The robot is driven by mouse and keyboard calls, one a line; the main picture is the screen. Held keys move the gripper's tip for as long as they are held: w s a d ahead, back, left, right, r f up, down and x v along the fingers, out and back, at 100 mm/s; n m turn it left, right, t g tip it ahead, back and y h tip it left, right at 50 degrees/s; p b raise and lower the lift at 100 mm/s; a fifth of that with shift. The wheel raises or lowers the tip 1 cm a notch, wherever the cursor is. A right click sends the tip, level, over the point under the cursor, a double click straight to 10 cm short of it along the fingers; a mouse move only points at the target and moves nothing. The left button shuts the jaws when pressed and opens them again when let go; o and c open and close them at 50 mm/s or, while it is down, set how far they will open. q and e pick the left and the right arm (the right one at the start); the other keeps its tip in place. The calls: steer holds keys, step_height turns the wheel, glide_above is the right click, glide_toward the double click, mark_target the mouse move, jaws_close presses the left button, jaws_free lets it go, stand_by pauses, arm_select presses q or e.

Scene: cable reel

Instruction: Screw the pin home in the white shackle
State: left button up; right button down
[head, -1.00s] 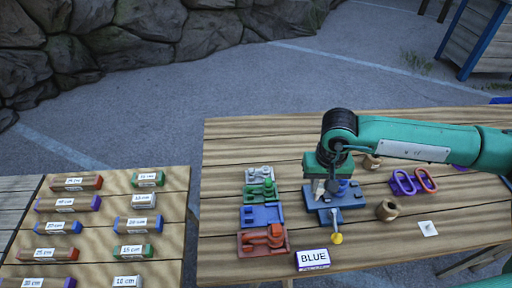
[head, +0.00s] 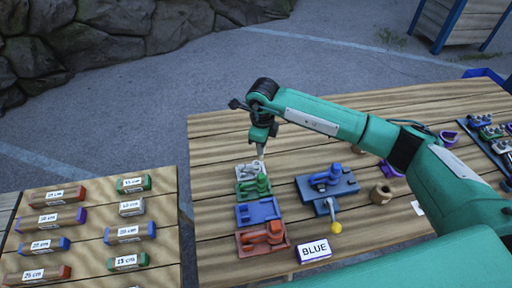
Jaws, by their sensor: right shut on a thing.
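The white shackle stands on a pale grey-white plate (head: 242,173) at the far end of a column of coloured plates, small and partly hidden by my gripper. My right gripper (head: 261,156) points down at the right side of this plate, its narrow fingers shut. What lies between the fingertips is too small to make out clearly; it appears to be the pin of the white shackle. My left gripper is not in view.
Green (head: 254,188), blue (head: 258,212) and red (head: 262,238) plates follow towards me. Labelled blocks cover the left table.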

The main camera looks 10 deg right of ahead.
steer(key=m, duration=0.1)
steer(key=f+m, duration=0.1)
steer(key=m, duration=0.1)
steer(key=shift+w+a+f+m, duration=0.3)
steer(key=shift+w+a+f, duration=0.05)
steer(key=shift+a, duration=0.05)
steer(key=m, duration=0.1)
steer(key=f+m, duration=0.1)
steer(key=m, duration=0.1)
steer(key=shift+w+a+f, duration=0.3)
steer(key=shift+f, duration=0.1)
steer(key=shift+f+b, duration=0.35)
steer(key=shift+f, duration=0.4)
steer(key=shift+f+b, duration=1.1)
